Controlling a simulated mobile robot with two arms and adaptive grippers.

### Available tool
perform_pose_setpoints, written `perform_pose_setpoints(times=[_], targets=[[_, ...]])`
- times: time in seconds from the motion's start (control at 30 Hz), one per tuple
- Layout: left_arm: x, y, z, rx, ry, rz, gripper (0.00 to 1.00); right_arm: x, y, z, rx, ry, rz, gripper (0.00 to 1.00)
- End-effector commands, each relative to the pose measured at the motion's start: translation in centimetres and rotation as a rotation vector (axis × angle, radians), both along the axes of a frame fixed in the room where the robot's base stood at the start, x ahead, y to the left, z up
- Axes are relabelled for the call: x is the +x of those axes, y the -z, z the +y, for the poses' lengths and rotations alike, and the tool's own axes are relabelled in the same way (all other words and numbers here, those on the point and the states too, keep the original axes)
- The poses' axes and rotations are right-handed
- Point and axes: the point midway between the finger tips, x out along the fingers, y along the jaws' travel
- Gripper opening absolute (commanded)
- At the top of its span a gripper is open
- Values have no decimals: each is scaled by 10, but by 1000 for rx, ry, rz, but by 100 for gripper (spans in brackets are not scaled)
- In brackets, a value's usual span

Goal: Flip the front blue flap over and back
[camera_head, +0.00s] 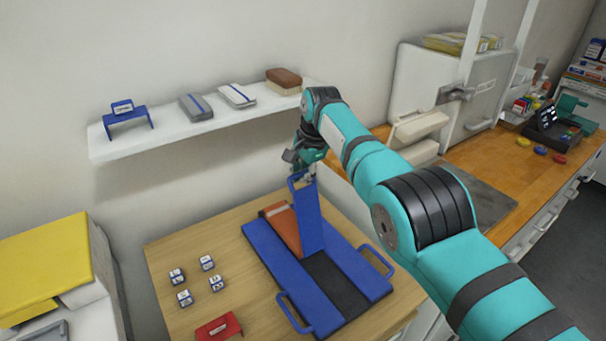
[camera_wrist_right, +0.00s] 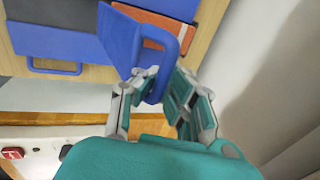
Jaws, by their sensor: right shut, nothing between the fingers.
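The folding board (camera_head: 263,250) lies on the wooden table, with blue panels, a dark middle and blue loop handles. One blue flap (camera_head: 308,218) stands raised, nearly upright, its handle (camera_head: 296,181) at the top. My right gripper (camera_head: 306,172) is at that handle, its fingers shut with nothing gripped between them. In the right wrist view the handle (camera_wrist_right: 171,42) of the raised flap (camera_wrist_right: 119,38) reaches to the fingertips (camera_wrist_right: 158,82); whether it loops around a finger I cannot tell. A folded orange-brown piece (camera_head: 282,227) lies beside the flap. My left gripper is out of view.
Several small white-blue cubes (camera_head: 207,263) and a red stand (camera_head: 218,327) are left of the board. A yellow-topped box (camera_head: 42,257) is at left, a wooden counter (camera_head: 480,151) at right.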

Motion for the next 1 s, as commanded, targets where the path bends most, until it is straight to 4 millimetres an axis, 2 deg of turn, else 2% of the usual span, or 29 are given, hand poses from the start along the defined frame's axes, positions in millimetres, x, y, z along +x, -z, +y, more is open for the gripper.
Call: perform_pose_setpoints(times=[0.07, 0.23, 0.63, 0.93, 1.0], targets=[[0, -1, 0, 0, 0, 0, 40, 3, -7, 0, 3, -1, -16, 0], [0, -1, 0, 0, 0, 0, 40, 3, -6, 0, 2, 0, -12, 22], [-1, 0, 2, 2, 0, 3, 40, 0, -4, 1, 2, -2, -2, 22], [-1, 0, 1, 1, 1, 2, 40, -5, -24, -4, 3, -1, -6, 22], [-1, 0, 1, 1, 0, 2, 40, -7, -40, -7, 4, 0, -12, 22]])
